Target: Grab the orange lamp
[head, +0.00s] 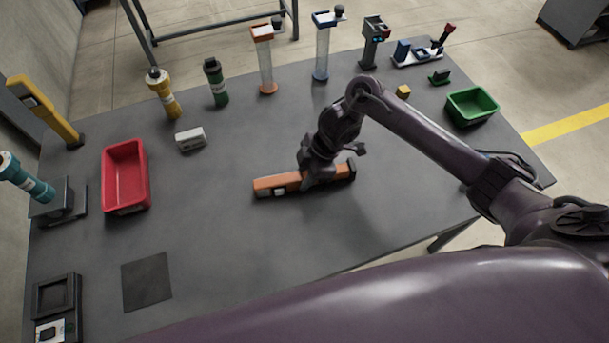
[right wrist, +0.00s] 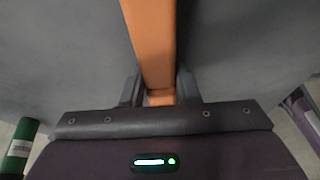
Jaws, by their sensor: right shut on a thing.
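The orange lamp (head: 277,185) is a long orange bar with pale patches near its left end and a dark right end. It lies near the middle of the grey table in the head view. My right gripper (head: 318,178) is over its right half, shut on it. In the right wrist view the orange lamp (right wrist: 152,45) runs between the two fingers of my right gripper (right wrist: 159,98), one finger on each side. The gripper hides part of the lamp in the head view. I cannot tell whether the lamp is lifted off the table. My left gripper is not in view.
A red bin (head: 125,176) stands at the left and a green bin (head: 472,106) at the far right. A white box (head: 190,138), a yellow cylinder (head: 164,93) and a green cylinder (head: 216,82) stand behind left. A dark square mat (head: 146,281) lies front left. The table around the lamp is clear.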

